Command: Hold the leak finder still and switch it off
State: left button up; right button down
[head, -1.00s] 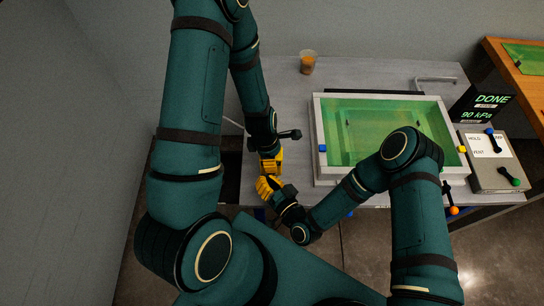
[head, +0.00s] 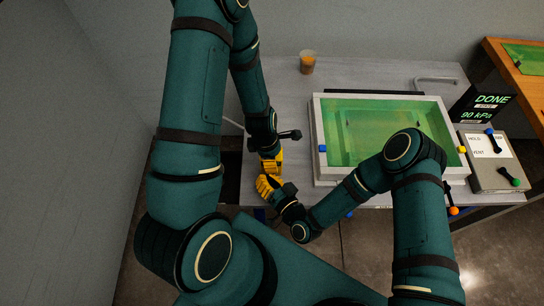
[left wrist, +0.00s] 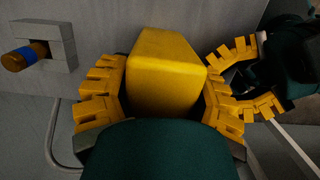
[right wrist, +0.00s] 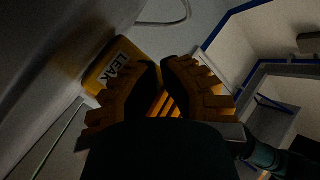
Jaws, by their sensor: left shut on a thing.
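The leak finder is a yellow block in the left wrist view (left wrist: 165,70). My left gripper (left wrist: 165,95) is shut on it, a finger on each side. In the right wrist view its LEAK label shows (right wrist: 108,78). My right gripper (right wrist: 161,65) is beside it with its fingertips close together, and I see no object held between them. In the head view my left gripper (head: 271,162) is just above my right gripper (head: 268,186), near the table's left front edge. I cannot make out the switch.
A framed green bath (head: 318,150) stands on the grey table (head: 285,85). A cup (head: 307,63) is at the back. A control box with levers (head: 500,178) and a display reading DONE, 90 kPa (head: 490,102) are to the right. A grey bracket with a brown-and-blue peg (left wrist: 62,45) is left.

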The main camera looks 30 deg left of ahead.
jog(key=shift+s+d, duration=0.2)
jog(key=shift+s, duration=0.05)
jog(key=s+d, duration=0.3)
jog(key=s, duration=0.2)
dwell(0.6)
jog(key=shift+s, duration=0.1)
pick_arm(q)
jog(key=o, duration=1.4)
jog(key=shift+r, duration=0.1)
